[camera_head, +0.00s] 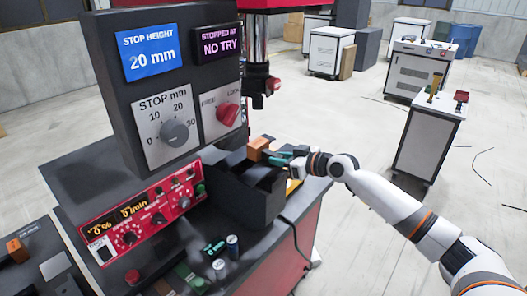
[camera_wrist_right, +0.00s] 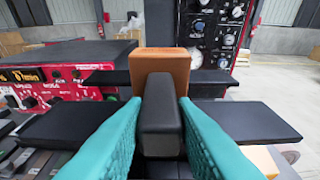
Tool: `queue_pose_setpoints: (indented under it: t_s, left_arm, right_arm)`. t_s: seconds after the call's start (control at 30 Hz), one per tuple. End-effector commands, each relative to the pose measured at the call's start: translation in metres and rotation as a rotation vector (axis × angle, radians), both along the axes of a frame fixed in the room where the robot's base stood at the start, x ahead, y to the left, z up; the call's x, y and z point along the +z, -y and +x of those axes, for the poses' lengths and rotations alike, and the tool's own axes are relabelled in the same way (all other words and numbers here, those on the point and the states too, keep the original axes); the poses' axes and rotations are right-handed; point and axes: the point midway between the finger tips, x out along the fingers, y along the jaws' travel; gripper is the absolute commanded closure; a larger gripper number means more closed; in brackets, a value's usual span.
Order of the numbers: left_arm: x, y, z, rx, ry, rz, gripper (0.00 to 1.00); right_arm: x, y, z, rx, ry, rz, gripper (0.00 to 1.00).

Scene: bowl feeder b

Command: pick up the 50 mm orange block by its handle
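An orange block (camera_head: 262,143) sits at the dark grey fixture (camera_head: 249,198) on the machine table in the head view. In the right wrist view the block (camera_wrist_right: 160,62) is straight ahead, with its dark grey handle (camera_wrist_right: 160,122) pointing toward the camera. My right gripper (camera_head: 279,157) is at the block's right side in the head view. Its teal fingers (camera_wrist_right: 160,105) stand on both sides of the handle, very close to it or touching. I cannot tell whether they press on it. My left gripper is not in view.
A control box (camera_head: 170,85) with knobs and displays stands left of the block. A red panel (camera_head: 145,215) is in front of it. Another orange block (camera_head: 15,250) lies at far left. Small cylinders (camera_head: 233,244) stand at the table's front.

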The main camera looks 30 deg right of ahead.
Motion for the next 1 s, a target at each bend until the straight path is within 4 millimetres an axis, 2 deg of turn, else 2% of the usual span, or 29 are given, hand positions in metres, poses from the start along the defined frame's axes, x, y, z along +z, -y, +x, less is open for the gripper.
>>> queue_pose_setpoints:
  t_s: [0.03, 0.13, 0.57, 1.0]
  left_arm:
    - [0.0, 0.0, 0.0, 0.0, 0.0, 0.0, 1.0]
    - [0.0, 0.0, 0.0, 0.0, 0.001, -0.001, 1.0]
    - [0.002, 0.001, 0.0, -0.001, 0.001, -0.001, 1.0]
    - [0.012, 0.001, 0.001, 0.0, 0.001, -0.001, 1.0]
  right_arm:
    - [0.0, 0.0, 0.0, 0.0, 0.0, 0.0, 0.84]
    - [0.0, 0.0, 0.0, 0.0, 0.0, 0.0, 1.0]
    - [0.006, 0.0, 0.0, -0.002, 0.007, 0.001, 1.0]
    - [0.023, 0.001, 0.0, -0.001, 0.007, 0.0, 1.0]
